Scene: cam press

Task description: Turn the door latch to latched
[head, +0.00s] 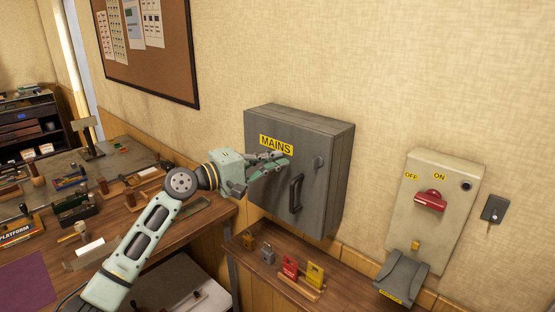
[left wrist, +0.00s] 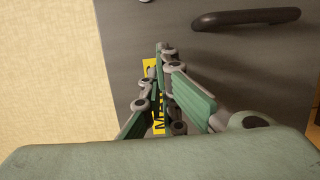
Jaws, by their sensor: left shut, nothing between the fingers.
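The grey metal cabinet (head: 322,131) is on the wall with its door (head: 265,178) closed against the front. The door carries a yellow MAINS label (head: 276,144) and a black handle (head: 296,193). A small grey fitting (head: 319,162) near the door's right edge looks like the latch; its setting is too small to tell. My left gripper (head: 284,158) is shut and empty in front of the door, just below the label and up-left of the handle. In the left wrist view its fingers (left wrist: 165,50) partly cover the label, and the handle (left wrist: 245,18) lies beyond them to the right.
A shelf below the cabinet holds several padlocks, among them a red one (head: 290,267) and a yellow one (head: 315,274). A switch box (head: 410,215) with a red lever (head: 430,200) is on the wall to the right. A cluttered workbench (head: 150,235) is at left.

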